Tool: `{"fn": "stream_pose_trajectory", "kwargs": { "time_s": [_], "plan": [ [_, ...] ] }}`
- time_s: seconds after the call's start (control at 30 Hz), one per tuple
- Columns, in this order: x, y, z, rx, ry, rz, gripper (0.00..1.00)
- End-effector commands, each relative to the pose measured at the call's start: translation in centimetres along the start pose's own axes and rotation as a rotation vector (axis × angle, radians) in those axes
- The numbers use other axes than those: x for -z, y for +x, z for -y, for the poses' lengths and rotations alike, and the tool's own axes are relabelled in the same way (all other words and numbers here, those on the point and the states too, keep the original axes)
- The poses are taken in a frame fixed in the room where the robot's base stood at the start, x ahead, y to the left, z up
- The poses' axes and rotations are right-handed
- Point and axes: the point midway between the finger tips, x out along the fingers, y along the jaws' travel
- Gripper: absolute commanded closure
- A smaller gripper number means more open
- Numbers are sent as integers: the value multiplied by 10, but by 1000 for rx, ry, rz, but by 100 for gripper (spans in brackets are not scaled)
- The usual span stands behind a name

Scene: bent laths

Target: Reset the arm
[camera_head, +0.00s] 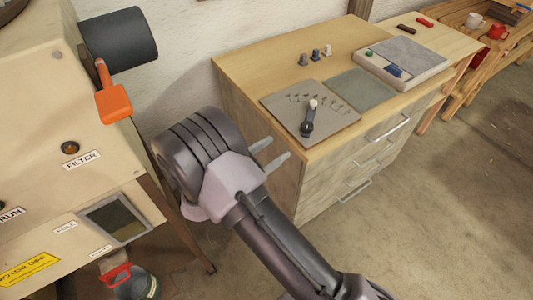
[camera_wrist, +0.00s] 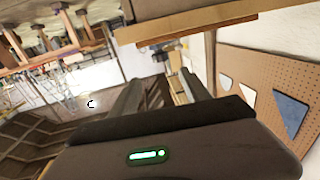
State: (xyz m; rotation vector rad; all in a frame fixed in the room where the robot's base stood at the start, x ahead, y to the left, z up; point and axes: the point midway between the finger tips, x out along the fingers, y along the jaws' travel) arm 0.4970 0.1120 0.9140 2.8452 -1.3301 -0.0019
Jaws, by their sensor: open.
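My gripper (camera_head: 276,153) is in front of the left side of the wooden cabinet (camera_head: 240,118) in the head view. Its two grey fingers are apart with nothing between them. My arm rises from the lower right to it. In the wrist view my gripper (camera_wrist: 160,92) shows its dark body and fingers from behind, with a green light on the housing. No object is held.
A cream machine (camera_head: 60,130) with an orange lever (camera_head: 113,103) stands close at left. On the cabinet are a grey plate (camera_head: 310,108), a grey mat (camera_head: 360,90), a tray (camera_head: 402,60) and small pegs (camera_head: 316,54). Floor at right is clear.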

Motion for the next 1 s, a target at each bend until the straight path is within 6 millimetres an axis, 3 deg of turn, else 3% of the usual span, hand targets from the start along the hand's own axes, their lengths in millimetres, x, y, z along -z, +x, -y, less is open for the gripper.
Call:
{"fn": "stream_pose_trajectory", "kwargs": {
  "time_s": [0.27, 0.37, 0.47, 0.53, 0.6, 0.67, 0.7, 0.77, 0.8, 0.9, 1.0],
  "plan": [
    [0, 0, 0, 0, 0, 0, 45],
    [8, 8, 5, 9, 51, 40, 45],
    [43, 37, 28, 81, 256, 215, 45],
    [85, 56, 50, 200, 426, 396, 45],
    [133, 59, 60, 358, 535, 572, 45],
    [175, 48, 55, 504, 566, 700, 45],
    [198, 35, 42, 597, 554, 777, 45],
    [225, 8, 9, 718, 490, 876, 45],
    [233, -12, -22, 776, 422, 936, 45],
    [229, -55, -108, 820, 225, 1053, 45],
    [211, -80, -175, 775, 82, 1128, 45]
  ]
}}
